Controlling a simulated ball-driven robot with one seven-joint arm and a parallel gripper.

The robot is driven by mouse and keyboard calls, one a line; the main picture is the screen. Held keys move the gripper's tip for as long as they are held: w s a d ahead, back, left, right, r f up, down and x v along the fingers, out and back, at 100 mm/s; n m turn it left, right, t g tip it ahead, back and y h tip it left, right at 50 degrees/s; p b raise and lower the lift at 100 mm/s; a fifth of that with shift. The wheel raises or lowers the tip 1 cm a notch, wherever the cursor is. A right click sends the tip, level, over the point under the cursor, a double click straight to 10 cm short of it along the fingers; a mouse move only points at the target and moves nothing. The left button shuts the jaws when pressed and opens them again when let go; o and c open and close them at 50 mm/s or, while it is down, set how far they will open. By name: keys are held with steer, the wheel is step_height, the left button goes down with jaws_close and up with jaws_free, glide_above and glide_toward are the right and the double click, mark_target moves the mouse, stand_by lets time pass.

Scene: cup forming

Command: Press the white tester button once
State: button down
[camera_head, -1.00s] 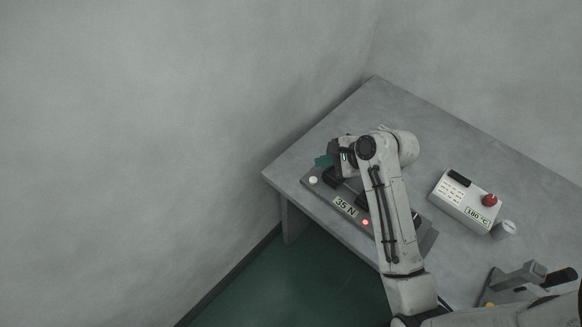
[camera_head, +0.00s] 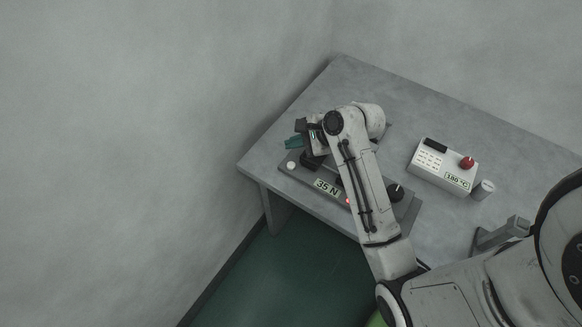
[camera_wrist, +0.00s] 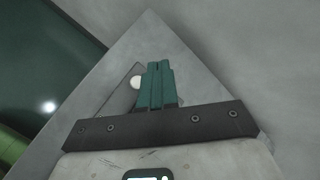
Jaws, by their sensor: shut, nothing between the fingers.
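The white tester button (camera_head: 292,165) sits at the left end of the grey tester (camera_head: 389,210), which carries a "35 N" display (camera_head: 327,187) and a lit red lamp. In the wrist view the button (camera_wrist: 137,82) shows just left of the fingers, partly covered by them. My gripper (camera_head: 291,143) is over the tester's left end, just behind the button in the head view. Its teal fingers also show in the wrist view (camera_wrist: 157,66), shut together with nothing between them. They appear apart from the button; their height above it is hard to tell.
A white box (camera_head: 443,166) with a red knob and a "180 °C" display stands to the right, with a small grey cylinder (camera_head: 483,189) beside it. The table (camera_head: 365,86) is bare behind the tester. A grey fixture (camera_head: 502,232) is partly hidden by my body.

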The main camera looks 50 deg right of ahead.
steer(key=b, duration=0.5)
glide_above(294, 166)
step_height(294, 166, down, 5)
steer(key=shift+r, duration=0.15)
steer(key=shift+f+b, duration=0.3)
steer(key=shift+f, duration=0.75)
steer(key=shift+f, duration=0.1)
stand_by(0.7)
steer(key=shift+f+p, duration=0.3)
steer(key=shift+f, duration=0.5)
stand_by(0.7)
stand_by(0.4)
steer(key=shift+r+p, duration=0.95)
steer(key=shift+p, duration=0.4)
steer(key=shift+r, duration=0.1)
